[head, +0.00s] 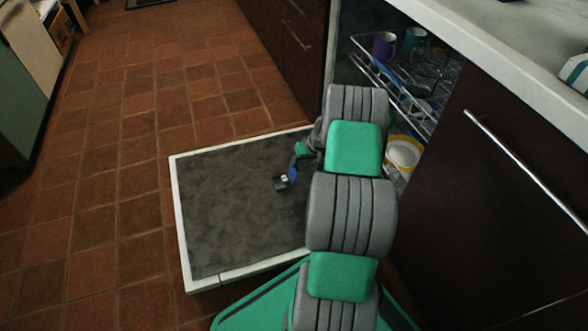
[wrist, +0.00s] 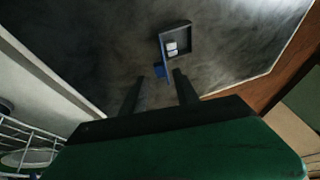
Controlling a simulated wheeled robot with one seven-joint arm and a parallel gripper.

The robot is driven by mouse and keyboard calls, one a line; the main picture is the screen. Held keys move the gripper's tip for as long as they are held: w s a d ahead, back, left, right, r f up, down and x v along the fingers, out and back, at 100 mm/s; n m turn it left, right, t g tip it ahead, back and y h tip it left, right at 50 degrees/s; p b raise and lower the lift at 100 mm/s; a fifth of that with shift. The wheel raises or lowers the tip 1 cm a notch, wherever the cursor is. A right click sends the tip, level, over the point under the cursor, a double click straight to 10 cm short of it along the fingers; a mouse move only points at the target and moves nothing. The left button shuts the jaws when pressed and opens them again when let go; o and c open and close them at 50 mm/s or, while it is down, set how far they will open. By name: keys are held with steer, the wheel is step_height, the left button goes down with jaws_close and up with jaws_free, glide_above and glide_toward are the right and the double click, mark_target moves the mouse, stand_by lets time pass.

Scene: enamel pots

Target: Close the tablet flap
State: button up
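The dark tablet compartment (wrist: 177,33) is set in the inner face of the lowered dishwasher door. It holds a small white tablet (wrist: 171,48). Its blue flap (wrist: 160,70) stands open at the compartment's near edge. In the head view the compartment (head: 279,185) and the blue flap (head: 293,174) show just left of my arm. My gripper (wrist: 159,84) is open and empty, its two dark fingers pointing toward the flap. The flap appears between the fingertips in the wrist view; I cannot tell whether they touch. In the head view my arm mostly hides the gripper.
The open door (head: 235,205) lies flat with a pale rim. A wire rack (head: 394,88) with a purple mug (head: 384,46) and a teal mug (head: 414,40) is inside the dishwasher. A yellow-rimmed bowl (head: 404,153) sits lower. Tiled floor (head: 110,170) is clear to the left.

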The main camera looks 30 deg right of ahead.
mark_target(298, 167)
steer(key=x, duration=0.3)
steer(key=shift+w+b, duration=0.1)
steer(key=shift+b, duration=0.3)
steer(key=shift+c, duration=0.5)
jaws_close()
